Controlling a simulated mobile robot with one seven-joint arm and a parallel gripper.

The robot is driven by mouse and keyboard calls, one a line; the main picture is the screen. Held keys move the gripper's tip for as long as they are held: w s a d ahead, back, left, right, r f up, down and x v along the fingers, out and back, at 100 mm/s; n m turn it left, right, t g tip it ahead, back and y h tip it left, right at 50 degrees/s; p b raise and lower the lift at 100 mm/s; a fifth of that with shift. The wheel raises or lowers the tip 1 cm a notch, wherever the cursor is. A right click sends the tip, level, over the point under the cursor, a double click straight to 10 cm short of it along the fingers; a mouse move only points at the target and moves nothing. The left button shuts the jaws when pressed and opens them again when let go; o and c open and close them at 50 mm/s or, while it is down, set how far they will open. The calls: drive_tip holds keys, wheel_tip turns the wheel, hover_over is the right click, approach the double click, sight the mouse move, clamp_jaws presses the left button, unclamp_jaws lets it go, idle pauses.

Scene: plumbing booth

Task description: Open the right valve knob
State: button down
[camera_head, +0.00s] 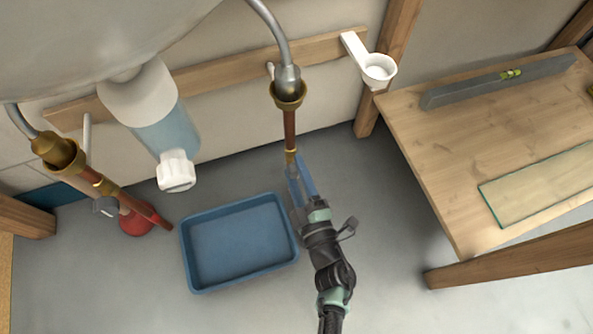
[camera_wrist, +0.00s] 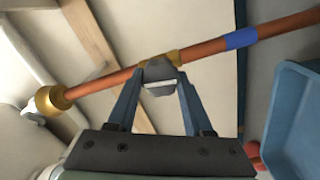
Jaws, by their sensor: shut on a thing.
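The right valve sits on the right copper pipe (camera_head: 289,128), which hangs below a brass fitting (camera_head: 289,95). In the wrist view its grey knob (camera_wrist: 160,78) stands in front of the pipe at a brass collar. My gripper (camera_wrist: 159,88) has one blue finger on each side of the knob and is shut on it. In the head view my gripper (camera_head: 299,178) reaches up to the lower part of this pipe, and its fingers hide the knob. How far the knob is turned I cannot tell. The left valve's grey knob (camera_head: 106,207) shows on the left pipe, away from my gripper.
A blue tray (camera_head: 190,270) lies on the floor left of my gripper. A bottle-shaped trap (camera_head: 165,125) hangs under the basin (camera_head: 90,35). A wooden table (camera_head: 430,165) with a spirit level (camera_head: 480,85) and a glass pane (camera_head: 540,185) stands right. A red plunger (camera_head: 137,224) is left.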

drive_tip(key=shift+n, duration=0.6)
drive_tip(key=shift+c, duration=1.5)
unclamp_jaws()
drive_tip(key=p+v, duration=0.5)
drive_tip(key=v, duration=0.8)
